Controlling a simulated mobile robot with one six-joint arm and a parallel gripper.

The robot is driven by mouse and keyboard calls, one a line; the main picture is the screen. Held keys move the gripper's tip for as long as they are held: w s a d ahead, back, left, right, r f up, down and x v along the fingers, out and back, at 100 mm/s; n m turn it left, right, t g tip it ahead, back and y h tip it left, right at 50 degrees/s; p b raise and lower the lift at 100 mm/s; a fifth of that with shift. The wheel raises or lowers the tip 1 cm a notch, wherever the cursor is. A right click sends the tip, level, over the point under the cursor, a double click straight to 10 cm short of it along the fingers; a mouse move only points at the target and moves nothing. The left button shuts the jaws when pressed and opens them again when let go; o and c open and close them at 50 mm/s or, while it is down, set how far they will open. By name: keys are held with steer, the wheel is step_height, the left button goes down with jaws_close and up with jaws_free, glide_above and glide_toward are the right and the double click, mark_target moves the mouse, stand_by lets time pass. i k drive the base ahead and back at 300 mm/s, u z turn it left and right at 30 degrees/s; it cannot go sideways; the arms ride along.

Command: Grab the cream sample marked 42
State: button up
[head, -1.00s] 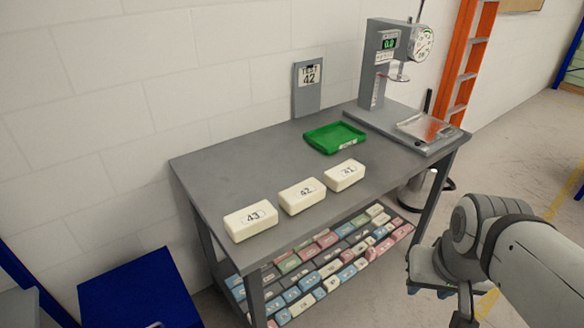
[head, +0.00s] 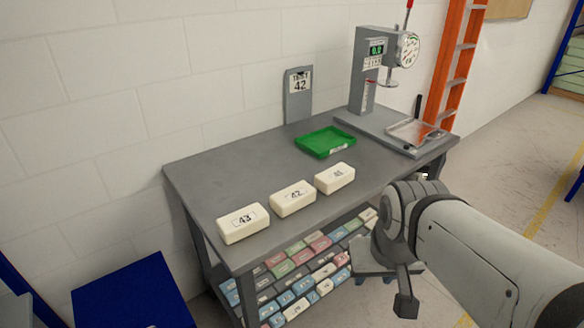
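The cream sample marked 42 (head: 292,199) lies flat on the grey table, in the middle of a row of three cream blocks. The block marked 43 (head: 243,223) is to its left, nearer the front corner. The third block (head: 334,178), with a blurred label, is to its right. The blocks stand apart with small gaps. My gripper (head: 400,290) is right of the table's front edge, clear of all the blocks. Its fingers are partly hidden behind my own arm, so its opening does not show clearly.
A green tray (head: 325,142) sits behind the blocks. A test press (head: 382,85) with a dial stands at the right end. A sign reading 42 (head: 299,92) stands at the wall. A lower shelf holds many coloured blocks (head: 298,287). A blue box (head: 132,293) is at lower left.

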mark_target(288, 201)
steer(key=i, duration=0.95)
steer(key=u, duration=0.05)
